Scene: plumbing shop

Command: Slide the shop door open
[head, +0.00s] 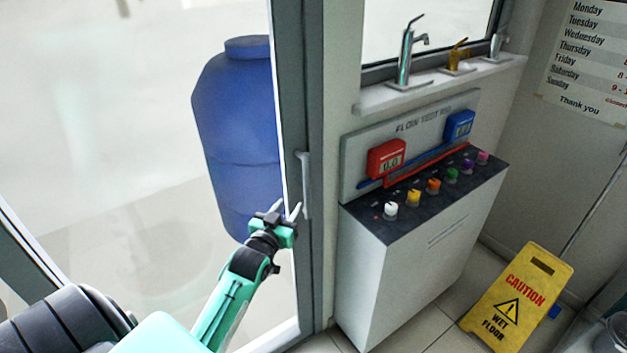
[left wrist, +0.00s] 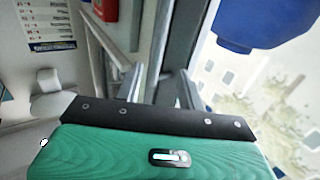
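The shop door is a large glass panel with a grey frame (head: 291,90) on its right edge, and it stands shut or nearly so; I cannot tell which. A pale vertical bar handle (head: 305,185) sits on that frame. My left gripper (head: 286,209) is just left of the handle's lower part, in front of the glass. Its two fingers are apart with nothing visible between them. In the left wrist view the open fingers (left wrist: 160,88) point toward the grey door frame (left wrist: 183,40). Whether a finger touches the handle cannot be told. My right gripper is out of view.
A blue barrel (head: 238,130) stands behind the glass. Right of the door is a test bench (head: 400,275) with coloured knobs and red and blue gauges. Taps stand on a ledge (head: 440,85) above it. A yellow wet-floor sign (head: 520,295) stands at the lower right.

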